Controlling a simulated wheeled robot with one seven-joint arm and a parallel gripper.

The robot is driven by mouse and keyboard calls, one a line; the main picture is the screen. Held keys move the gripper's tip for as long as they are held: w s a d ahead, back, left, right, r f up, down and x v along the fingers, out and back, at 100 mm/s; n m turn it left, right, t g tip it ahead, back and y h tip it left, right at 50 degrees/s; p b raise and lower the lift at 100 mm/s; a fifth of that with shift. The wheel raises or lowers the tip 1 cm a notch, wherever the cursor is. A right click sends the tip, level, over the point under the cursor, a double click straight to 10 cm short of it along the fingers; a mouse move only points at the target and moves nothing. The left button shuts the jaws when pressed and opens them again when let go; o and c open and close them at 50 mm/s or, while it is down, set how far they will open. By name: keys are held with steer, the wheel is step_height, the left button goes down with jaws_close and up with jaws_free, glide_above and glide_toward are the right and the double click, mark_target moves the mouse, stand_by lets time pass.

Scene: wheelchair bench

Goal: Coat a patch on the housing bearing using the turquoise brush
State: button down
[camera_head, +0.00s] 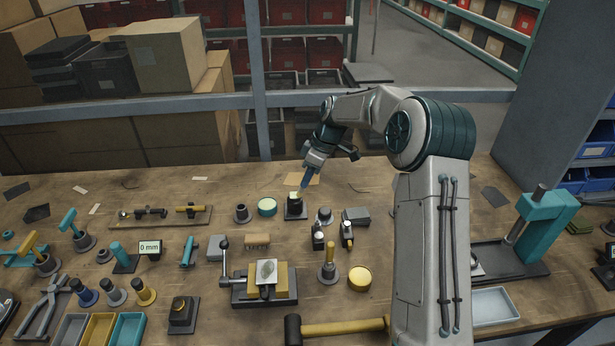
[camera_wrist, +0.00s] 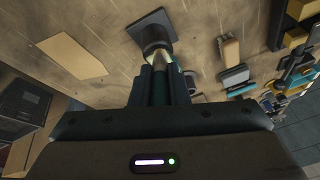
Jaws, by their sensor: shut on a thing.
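My gripper (camera_head: 303,187) points down over the back middle of the bench and is shut on the turquoise brush (camera_wrist: 160,90). Only a narrow strip of the brush shows between the fingers in the wrist view. A pale part below the fingertips meets the mouth of a dark round holder on a square base (camera_wrist: 156,38); whether it is inside or just above cannot be told. The holder also shows in the head view (camera_head: 295,211). A vise (camera_head: 282,292) at the front middle holds a piece with a pale oval face (camera_head: 267,270). I cannot tell which thing is the housing bearing.
A turquoise tin (camera_head: 267,207) and a dark cup (camera_head: 242,213) stand left of the holder. Small bottles (camera_head: 318,238) and a grey block (camera_head: 356,216) stand to its right. A yellow tin (camera_head: 360,278) and a hammer (camera_head: 340,328) lie farther forward. A turquoise press (camera_head: 540,225) stands right.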

steer(key=shift+a, duration=0.75)
steer(key=shift+w+d, duration=0.45)
steer(key=shift+s, duration=0.4)
stand_by(2.6)
